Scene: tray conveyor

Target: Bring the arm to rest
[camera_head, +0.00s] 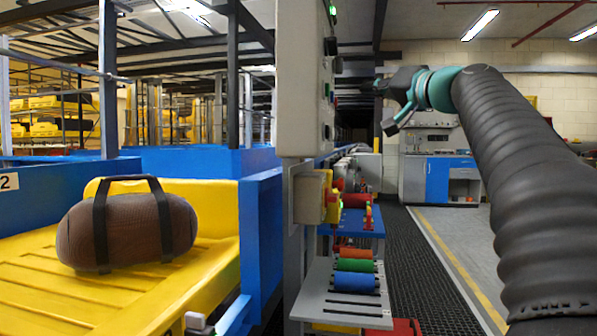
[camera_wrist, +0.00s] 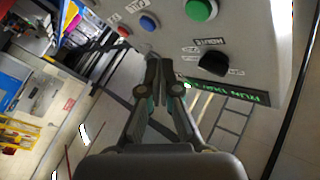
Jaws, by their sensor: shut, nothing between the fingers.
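My gripper (camera_head: 383,88) is in the upper middle of the head view, at the end of my sleeved arm that comes in from the right. It is raised in the air, pointing left towards the grey control box (camera_head: 305,80). In the wrist view my gripper's fingers (camera_wrist: 161,72) are together and empty. Beyond them the control panel (camera_wrist: 255,50) fills the upper right, with a green button (camera_wrist: 201,9), a blue button (camera_wrist: 149,22) and a black knob (camera_wrist: 214,64). I cannot tell the exact gap between the fingertips and the panel.
A brown duffel bag (camera_head: 128,230) with black straps lies in a yellow tray (camera_head: 60,300) on the left conveyor. Coloured rollers (camera_head: 355,266) sit on a grey shelf below the box. The dark floor mat (camera_head: 425,270) is clear. A blue-doored cabinet (camera_head: 437,180) stands behind.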

